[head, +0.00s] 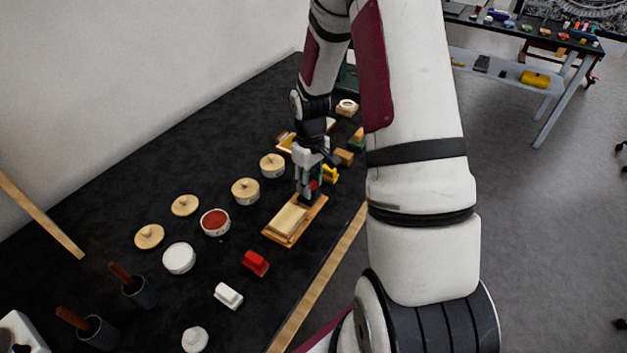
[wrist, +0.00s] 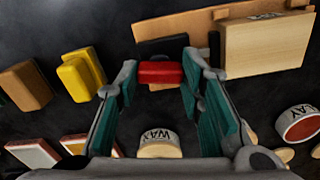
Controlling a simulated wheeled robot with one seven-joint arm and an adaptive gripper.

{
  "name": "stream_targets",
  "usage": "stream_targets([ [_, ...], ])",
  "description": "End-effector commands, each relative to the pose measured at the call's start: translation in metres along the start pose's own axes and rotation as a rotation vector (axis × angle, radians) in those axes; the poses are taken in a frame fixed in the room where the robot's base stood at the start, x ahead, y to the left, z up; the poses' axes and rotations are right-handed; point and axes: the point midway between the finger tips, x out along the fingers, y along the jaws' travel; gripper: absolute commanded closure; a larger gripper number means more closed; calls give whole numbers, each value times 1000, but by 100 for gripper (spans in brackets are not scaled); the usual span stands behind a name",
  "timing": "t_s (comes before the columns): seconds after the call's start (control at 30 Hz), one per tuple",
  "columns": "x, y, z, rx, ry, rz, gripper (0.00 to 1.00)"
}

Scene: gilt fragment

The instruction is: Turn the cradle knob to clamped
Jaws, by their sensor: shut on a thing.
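The cradle is a wooden board (head: 272,235) with a pale wooden block (head: 288,219) on it, near the table's right edge. In the wrist view the board (wrist: 195,27) runs along the top and the block (wrist: 268,44) is at the upper right. The cradle knob is a red bar (wrist: 160,73) over a dark base (wrist: 160,46) at the board's far end in the head view. My gripper (head: 309,190) is down over that end. In the wrist view my gripper (wrist: 161,75) is shut on the red knob, one finger at each end. No setting mark is readable.
Yellow (wrist: 80,75) and brown (wrist: 28,84) blocks stand close beside my gripper. Lidded jars (head: 245,190), an open red-filled jar (head: 215,223) and a red block (head: 255,263) stand nearby.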

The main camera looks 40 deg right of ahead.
Motion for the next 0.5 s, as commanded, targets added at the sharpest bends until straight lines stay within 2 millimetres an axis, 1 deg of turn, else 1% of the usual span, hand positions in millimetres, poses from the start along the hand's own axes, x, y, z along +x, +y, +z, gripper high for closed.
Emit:
stream_targets([
  [0.2, -1, 0, 1, -124, 1, 0, 93],
  [0.5, -1, 1, 0, -204, 1, 1, 93],
])
